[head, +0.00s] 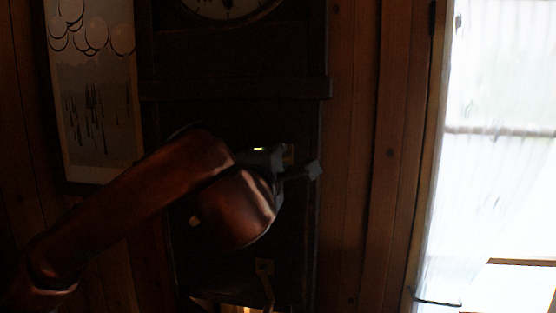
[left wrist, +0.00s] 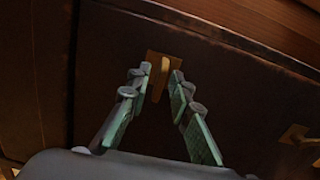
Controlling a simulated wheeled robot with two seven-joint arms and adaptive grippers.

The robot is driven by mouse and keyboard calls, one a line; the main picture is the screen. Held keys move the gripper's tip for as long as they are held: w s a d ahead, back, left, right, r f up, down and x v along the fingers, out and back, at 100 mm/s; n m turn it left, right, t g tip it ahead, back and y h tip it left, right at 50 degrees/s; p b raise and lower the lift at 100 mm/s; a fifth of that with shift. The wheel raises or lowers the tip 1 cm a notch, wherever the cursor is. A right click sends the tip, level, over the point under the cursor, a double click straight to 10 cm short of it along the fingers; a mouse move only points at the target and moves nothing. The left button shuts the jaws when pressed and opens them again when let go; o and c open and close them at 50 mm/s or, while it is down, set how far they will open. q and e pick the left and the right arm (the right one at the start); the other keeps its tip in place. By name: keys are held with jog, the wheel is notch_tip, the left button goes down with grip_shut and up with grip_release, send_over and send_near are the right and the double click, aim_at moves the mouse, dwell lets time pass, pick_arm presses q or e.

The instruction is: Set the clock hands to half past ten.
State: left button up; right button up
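The clock is a tall dark wooden case (head: 232,60) against the wall in the head view. Its round pale dial (head: 228,8) is cut off by the top edge, so the hands' setting cannot be read. My left gripper (head: 317,169) is in front of the case, well below the dial. In the left wrist view my left gripper (left wrist: 160,77) is open, its fingers on either side of a small yellowish handle (left wrist: 163,79) on a brass plate. I see a gap to the fingers; contact cannot be told. My right gripper is not in view.
A second brass fitting (head: 264,267) is lower on the case; a brass plate also shows at right in the left wrist view (left wrist: 297,135). A framed picture (head: 97,100) hangs left. A bright curtained window (head: 505,130) is at right. The room is dark.

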pick_arm(q)
jog(key=shift+o, duration=0.3)
jog(key=shift+s, duration=0.1)
jog(key=s+a, duration=0.2)
jog(key=s, duration=0.9)
jog(key=shift+s+a, duration=0.2)
jog(key=shift+s, duration=0.1)
